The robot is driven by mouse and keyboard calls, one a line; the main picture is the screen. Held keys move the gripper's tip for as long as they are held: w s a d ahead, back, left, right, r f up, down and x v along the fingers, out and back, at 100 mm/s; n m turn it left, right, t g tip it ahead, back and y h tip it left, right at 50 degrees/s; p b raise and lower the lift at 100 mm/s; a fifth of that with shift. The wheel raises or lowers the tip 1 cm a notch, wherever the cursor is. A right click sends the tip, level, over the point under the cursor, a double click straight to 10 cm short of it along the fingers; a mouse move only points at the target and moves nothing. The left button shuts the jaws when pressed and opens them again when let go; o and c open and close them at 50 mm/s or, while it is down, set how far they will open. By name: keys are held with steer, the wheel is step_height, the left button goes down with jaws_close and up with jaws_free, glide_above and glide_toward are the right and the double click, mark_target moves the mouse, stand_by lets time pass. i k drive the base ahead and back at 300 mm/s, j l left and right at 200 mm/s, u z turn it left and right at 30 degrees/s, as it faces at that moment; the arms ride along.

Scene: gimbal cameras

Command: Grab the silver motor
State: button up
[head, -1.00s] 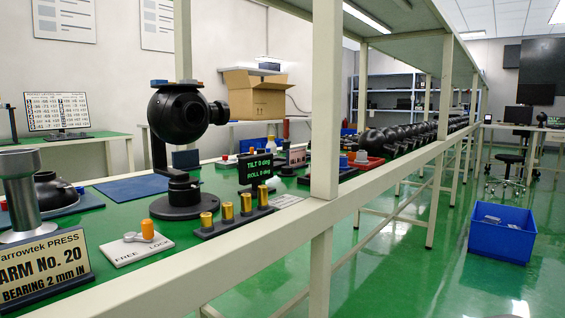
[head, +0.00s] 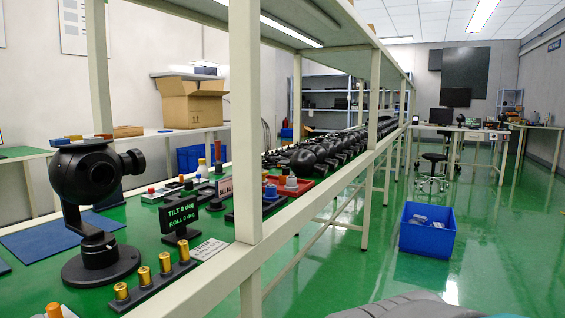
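I cannot pick out a silver motor for certain. A small pale grey cylinder (head: 291,182) stands by a red tray (head: 302,188) on the green bench, too small to tell what it is. A black gimbal camera (head: 84,175) stands on a round black base (head: 100,265) at the left of the bench. My gripper is not in view.
A bench post (head: 244,120) and the pale front rail (head: 215,270) stand between me and the bench top. A row of brass cylinders (head: 143,277) and a tilt/roll display (head: 179,215) are near the front. A blue bin (head: 427,232) sits on the open green floor.

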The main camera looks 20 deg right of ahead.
mark_target(291, 185)
steer(key=i+l, duration=0.15)
steer(key=l, duration=0.3)
steer(key=i+l+u, duration=0.1)
steer(key=l, duration=0.35)
steer(key=i+l+u, duration=0.1)
steer(key=i+l, duration=0.15)
steer(key=l, duration=0.25)
steer(key=i+l, duration=0.15)
steer(key=l, duration=0.35)
steer(key=i+l+u, duration=0.1)
steer(key=l, duration=0.35)
steer(key=i+l, duration=0.15)
steer(key=l, duration=0.35)
steer(key=i+l+u, duration=0.1)
steer(key=l, duration=0.4)
steer(key=i+l+u, duration=0.1)
steer(key=l, duration=0.4)
